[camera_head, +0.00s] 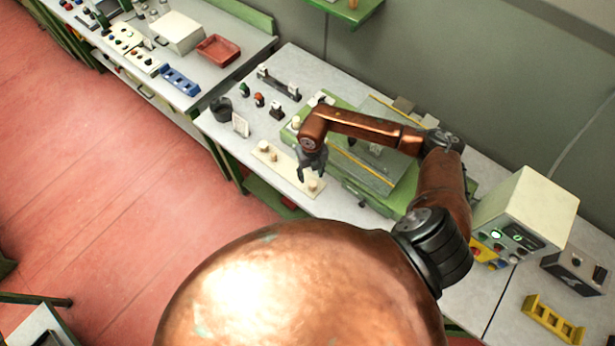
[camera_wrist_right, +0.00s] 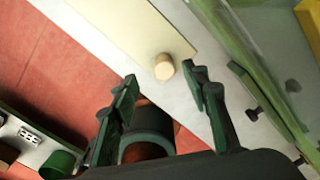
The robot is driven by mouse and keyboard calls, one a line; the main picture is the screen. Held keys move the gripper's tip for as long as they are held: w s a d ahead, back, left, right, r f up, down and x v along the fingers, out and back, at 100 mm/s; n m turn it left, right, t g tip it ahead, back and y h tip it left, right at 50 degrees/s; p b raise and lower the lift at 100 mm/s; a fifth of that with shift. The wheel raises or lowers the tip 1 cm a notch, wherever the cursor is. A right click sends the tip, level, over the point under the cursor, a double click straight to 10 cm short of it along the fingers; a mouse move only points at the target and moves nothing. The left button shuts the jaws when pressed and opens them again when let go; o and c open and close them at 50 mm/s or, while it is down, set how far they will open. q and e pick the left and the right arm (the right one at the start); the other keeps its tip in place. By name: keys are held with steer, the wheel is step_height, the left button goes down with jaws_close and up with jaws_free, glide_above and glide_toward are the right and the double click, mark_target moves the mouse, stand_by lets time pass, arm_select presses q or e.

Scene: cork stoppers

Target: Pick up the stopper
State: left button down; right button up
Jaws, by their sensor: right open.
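Pale cork stoppers stand on a cream board (camera_head: 284,169) near the bench's front edge. One stopper (camera_head: 312,185) stands at the board's right end, and two stand toward its left end, including a stopper (camera_head: 263,146). My right gripper (camera_head: 307,178) points down, open and empty, over the board's right part. In the right wrist view, a single stopper (camera_wrist_right: 164,67) stands upright on the board (camera_wrist_right: 137,28), just beyond the gap between the open fingertips (camera_wrist_right: 160,78). No finger appears to touch it. My left gripper is not in view.
A green machine bed (camera_head: 370,185) lies just behind the board, under my right arm. A dark cup (camera_head: 221,108) and a white card (camera_head: 240,124) stand left of the board. A control box (camera_head: 525,215) stands at the right. The bench's front edge is close.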

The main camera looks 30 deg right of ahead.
mark_target(313, 183)
steer(key=shift+s+d+f, duration=0.1)
steer(key=shift+s+f, duration=0.55)
steer(key=f, duration=0.1)
steer(key=p, duration=0.1)
steer(key=f+p, duration=0.1)
steer(key=shift+w+f, duration=0.25)
steer(key=shift+f, duration=0.1)
step_height(313, 183, down, 2)
steer(key=shift+d+f, duration=0.1)
steer(key=shift+f, duration=0.15)
steer(key=shift+s, duration=0.1)
steer(key=shift+f, duration=0.1)
steer(key=shift+c, duration=1.1)
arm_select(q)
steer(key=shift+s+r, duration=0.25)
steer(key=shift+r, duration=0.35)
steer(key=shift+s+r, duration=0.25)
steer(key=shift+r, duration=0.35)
arm_select(e)
steer(key=c, duration=0.6)
